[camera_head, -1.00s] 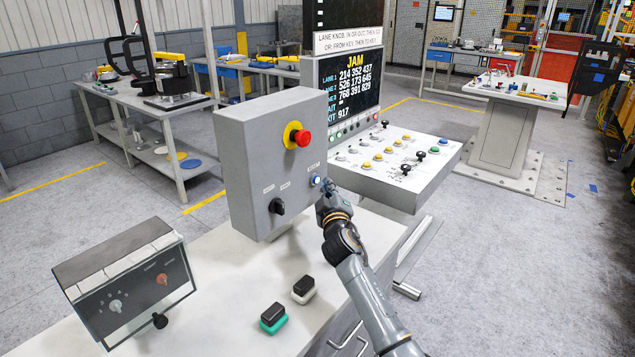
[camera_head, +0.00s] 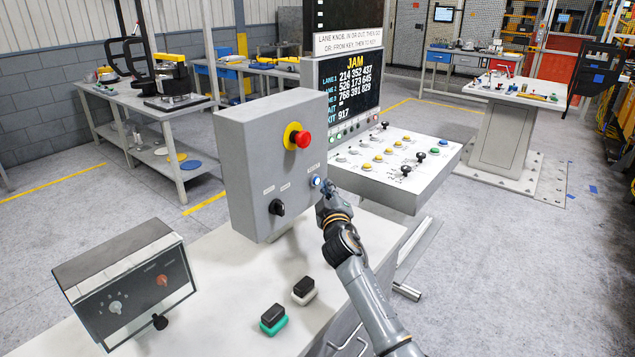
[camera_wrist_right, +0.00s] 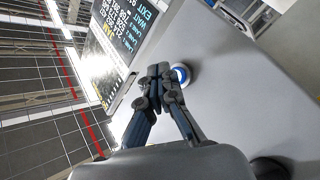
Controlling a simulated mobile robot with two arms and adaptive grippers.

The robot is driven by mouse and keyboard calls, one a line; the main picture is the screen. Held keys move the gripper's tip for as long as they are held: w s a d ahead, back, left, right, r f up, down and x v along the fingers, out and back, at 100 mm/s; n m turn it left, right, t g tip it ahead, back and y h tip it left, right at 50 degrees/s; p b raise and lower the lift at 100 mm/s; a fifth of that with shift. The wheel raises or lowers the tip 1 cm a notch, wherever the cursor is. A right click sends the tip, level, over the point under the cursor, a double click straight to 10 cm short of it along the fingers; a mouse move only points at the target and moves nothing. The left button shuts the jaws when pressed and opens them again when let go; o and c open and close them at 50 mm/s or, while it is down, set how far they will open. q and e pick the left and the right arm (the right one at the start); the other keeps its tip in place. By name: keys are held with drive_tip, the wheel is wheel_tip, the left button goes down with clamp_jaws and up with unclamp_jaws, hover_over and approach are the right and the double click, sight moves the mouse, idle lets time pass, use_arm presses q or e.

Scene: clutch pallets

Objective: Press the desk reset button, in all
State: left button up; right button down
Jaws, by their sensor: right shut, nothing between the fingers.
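A grey control box (camera_head: 245,165) stands on the white desk (camera_head: 215,270). Low on the right of its front face is a small blue button with a pale ring (camera_head: 315,181), and a label too small to read is above it. My right gripper (camera_head: 326,187) is shut and empty, its fingertips right at the button's right side. In the right wrist view the shut fingertips (camera_wrist_right: 160,76) overlap the edge of the blue and white button (camera_wrist_right: 181,75). I cannot tell whether they touch it. My left gripper is not in view.
The box also carries a red mushroom button on a yellow base (camera_head: 300,138) and a black knob (camera_head: 277,207). A sloped console (camera_head: 400,180) with several buttons lies to the right, below a screen reading JAM (camera_head: 350,82). Two small blocks and a dial panel (camera_head: 130,290) are nearer.

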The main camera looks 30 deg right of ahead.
drive_tip(key=shift+w+a, duration=0.1)
drive_tip(key=shift+w, duration=0.05)
drive_tip(key=shift+w+a+b, duration=0.1)
drive_tip(key=shift+w+b, duration=0.2)
drive_tip(key=shift+w+a+b, duration=0.2)
drive_tip(key=shift+w+b, duration=0.15)
drive_tip(key=shift+w, duration=0.05)
idle(0.8)
drive_tip(key=shift+s+r, duration=0.1)
drive_tip(key=shift+s+d+p, duration=0.35)
drive_tip(key=shift+s+p, duration=0.15)
drive_tip(key=shift+s, duration=0.25)
drive_tip(key=s, duration=0.1)
drive_tip(key=s+d+p, duration=0.1)
drive_tip(key=s, duration=0.1)
drive_tip(key=s+d+p, duration=0.1)
drive_tip(key=shift+s, duration=0.3)
